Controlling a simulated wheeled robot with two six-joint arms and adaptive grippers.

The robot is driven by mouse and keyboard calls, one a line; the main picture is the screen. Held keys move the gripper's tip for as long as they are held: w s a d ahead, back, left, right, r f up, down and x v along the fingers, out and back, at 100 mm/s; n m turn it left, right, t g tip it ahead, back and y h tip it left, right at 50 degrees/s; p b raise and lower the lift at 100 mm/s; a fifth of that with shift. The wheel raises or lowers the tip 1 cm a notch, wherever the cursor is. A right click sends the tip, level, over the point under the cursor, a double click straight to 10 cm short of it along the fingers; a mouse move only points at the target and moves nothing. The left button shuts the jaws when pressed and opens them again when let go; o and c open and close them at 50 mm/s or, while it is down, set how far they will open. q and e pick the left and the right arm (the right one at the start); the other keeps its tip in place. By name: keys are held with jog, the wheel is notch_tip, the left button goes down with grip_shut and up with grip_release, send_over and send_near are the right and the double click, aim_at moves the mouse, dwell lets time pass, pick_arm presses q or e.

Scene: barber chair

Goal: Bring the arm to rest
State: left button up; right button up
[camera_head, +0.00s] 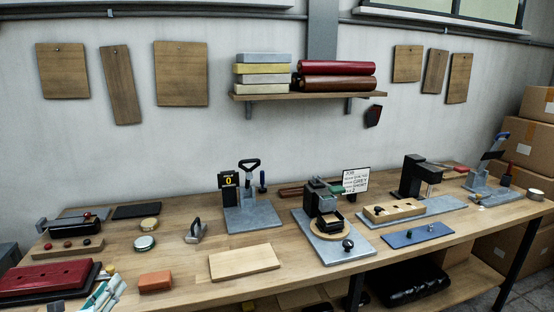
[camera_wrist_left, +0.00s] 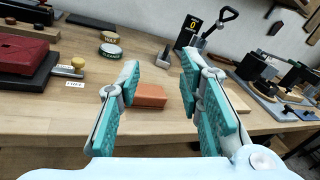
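My left gripper (camera_head: 108,285) shows at the bottom left of the head view, at the front of the wooden workbench. In the left wrist view its two teal-padded fingers (camera_wrist_left: 160,68) stand apart with nothing held between them. An orange-brown block (camera_head: 155,282) lies on the bench just right of the gripper. In the left wrist view the block (camera_wrist_left: 150,96) shows beyond and between the fingers, apart from them as far as I can tell. My right gripper is not in either view.
A red padded piece on a black base (camera_head: 47,278) lies left of my gripper. A pale wooden board (camera_head: 243,262), round tins (camera_head: 145,243) and a grey press with a black handle (camera_head: 250,217) stand to the right and behind. Bare bench (camera_head: 190,275) lies between block and board.

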pick_arm(q)
jog(key=s+a+f+n+g+y+b, duration=0.1)
jog(key=s+a+f+n+g, duration=0.1)
jog(key=f+n, duration=0.5)
jog(key=s+a+f+n+g+y, duration=0.1)
jog(key=a+f+n+g+y, duration=0.1)
jog(key=f+n, duration=0.5)
jog(key=s+d+f+n+g+b, duration=0.1)
jog(key=s+f+n+g, duration=0.35)
jog(key=f, duration=0.65)
jog(key=s+d+f+n+g+b, duration=0.1)
jog(key=s+d+f+n+b, duration=0.1)
jog(key=s+f+n, duration=0.55)
jog(key=s+d+f+n+g+h+b, duration=0.1)
jog(key=s+d+f+g, duration=0.1)
jog(key=s+d+f, duration=0.4)
jog(key=s+d+f+n+g+b, duration=0.2)
jog(key=s+d+f, duration=0.4)
jog(key=s+f, duration=0.4)
jog(key=s+d+f+n+g+h+b, duration=0.1)
jog(key=s+d+f, duration=0.5)
jog(key=s, duration=1.1)
notch_tip(320, 180, down, 2)
jog(key=shift+s+d+f+n+g+h+b, duration=0.3)
jog(key=shift+n+g+b, duration=0.25)
jog(key=shift+g, duration=0.5)
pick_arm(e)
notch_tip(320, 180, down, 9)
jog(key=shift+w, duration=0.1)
